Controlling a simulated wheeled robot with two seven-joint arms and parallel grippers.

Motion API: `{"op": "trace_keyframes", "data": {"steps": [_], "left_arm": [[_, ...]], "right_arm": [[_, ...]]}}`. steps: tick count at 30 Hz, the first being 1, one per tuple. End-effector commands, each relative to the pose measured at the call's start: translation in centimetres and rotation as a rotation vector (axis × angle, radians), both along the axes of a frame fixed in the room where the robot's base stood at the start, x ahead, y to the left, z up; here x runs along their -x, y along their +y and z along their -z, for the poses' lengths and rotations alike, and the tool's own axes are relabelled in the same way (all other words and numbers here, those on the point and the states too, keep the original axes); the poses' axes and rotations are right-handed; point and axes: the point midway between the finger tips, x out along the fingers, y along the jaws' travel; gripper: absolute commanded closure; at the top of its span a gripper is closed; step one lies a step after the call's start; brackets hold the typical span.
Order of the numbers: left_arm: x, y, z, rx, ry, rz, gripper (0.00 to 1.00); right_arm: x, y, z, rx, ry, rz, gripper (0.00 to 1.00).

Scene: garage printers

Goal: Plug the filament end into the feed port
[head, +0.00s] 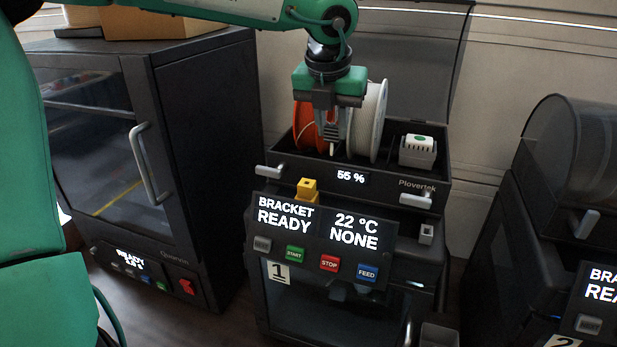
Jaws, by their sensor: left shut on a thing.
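My left gripper (333,141) points down over the open dry box (279,157) on top of printer 1. It is shut on the filament end; a short pale tip (331,150) shows at the fingertips. Behind the fingers are an orange-sided spool (303,127) and a white-flanged spool (377,118), partly hidden by the gripper. A yellow block (307,187) with a dark opening on top stands below, at the printer's top front; it may be the feed port. The tip is above and right of it, apart from it. My right gripper is not in view.
Printer 1's panel (328,238) reads "BRACKET READY" and "22 °C NONE". A white device (418,150) sits in the box's right part. The raised lid (415,60) stands behind. A dark cabinet (215,130) is left, printer 2 (550,225) right.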

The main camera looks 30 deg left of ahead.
Motion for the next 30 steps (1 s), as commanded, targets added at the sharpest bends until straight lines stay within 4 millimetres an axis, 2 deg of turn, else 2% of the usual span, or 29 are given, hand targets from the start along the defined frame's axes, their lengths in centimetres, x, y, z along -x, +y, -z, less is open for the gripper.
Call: {"op": "trace_keyframes", "data": {"steps": [30], "left_arm": [[-4.3,-2.7,0.0,0.0,0.001,0.001,0.99]], "right_arm": [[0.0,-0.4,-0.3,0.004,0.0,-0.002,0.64]]}}
